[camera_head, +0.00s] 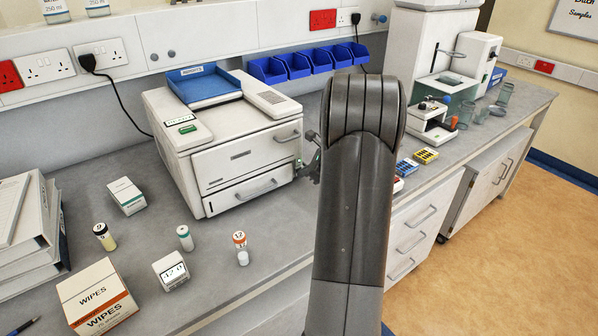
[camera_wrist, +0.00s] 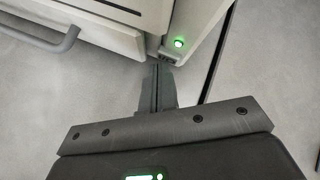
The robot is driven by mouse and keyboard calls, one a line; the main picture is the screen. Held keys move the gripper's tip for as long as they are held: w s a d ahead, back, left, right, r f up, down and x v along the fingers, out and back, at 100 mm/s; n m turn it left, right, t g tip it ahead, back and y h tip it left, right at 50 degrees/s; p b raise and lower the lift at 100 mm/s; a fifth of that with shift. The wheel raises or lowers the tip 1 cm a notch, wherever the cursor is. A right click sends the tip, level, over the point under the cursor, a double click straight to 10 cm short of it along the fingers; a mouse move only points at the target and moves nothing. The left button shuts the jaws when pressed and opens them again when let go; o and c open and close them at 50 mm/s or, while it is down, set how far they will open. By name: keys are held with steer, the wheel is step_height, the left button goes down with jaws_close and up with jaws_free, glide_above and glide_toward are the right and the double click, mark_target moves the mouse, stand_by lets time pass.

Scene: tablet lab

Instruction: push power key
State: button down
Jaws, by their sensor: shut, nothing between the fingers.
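A white boxy machine (camera_head: 225,140) with two front drawers stands on the bench in the head view. In the wrist view, a round key glowing green (camera_wrist: 179,43) sits low on the machine's pale side (camera_wrist: 196,30), near its corner. A small dark fitting (camera_wrist: 170,60) shows just below it. My gripper (camera_wrist: 157,68) is shut and empty. Its tips appear just below and left of the glowing key; I cannot tell whether they touch anything. In the head view my gripper (camera_head: 311,165) is beside the machine's right side, mostly hidden by my arm.
A drawer handle (camera_wrist: 45,42) juts out left in the wrist view. A dark cable or gap line (camera_wrist: 218,50) runs at right. A blue tray (camera_head: 204,84) lies on the machine. Small bottles (camera_head: 184,238) and boxes stand on the bench in front.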

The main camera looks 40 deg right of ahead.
stand_by(0.5)
steer(key=shift+s, duration=0.45)
steer(key=shift+s, duration=3)
steer(key=shift+a, duration=0.1)
steer(key=s+a+r+n+g, duration=0.15)
steer(key=a+r+n, duration=0.25)
steer(key=a, duration=0.4)
steer(key=s+a+r+n+g+y, duration=0.1)
steer(key=s+a+r+n, duration=0.1)
steer(key=a+r+n, duration=0.4)
steer(key=s+a+r+n+g, duration=0.1)
steer(key=a+r+n, duration=0.15)
steer(key=a, duration=0.65)
steer(key=s+a+r+n+h, duration=0.2)
steer(key=s+a+n, duration=0.3)
steer(key=s+n, duration=0.3)
steer(key=s+a+r+n+h, duration=0.2)
steer(key=s+a+n, duration=0.4)
steer(key=s+n, duration=0.2)
steer(key=shift+s+a, duration=0.15)
steer(key=shift+s, duration=0.8)
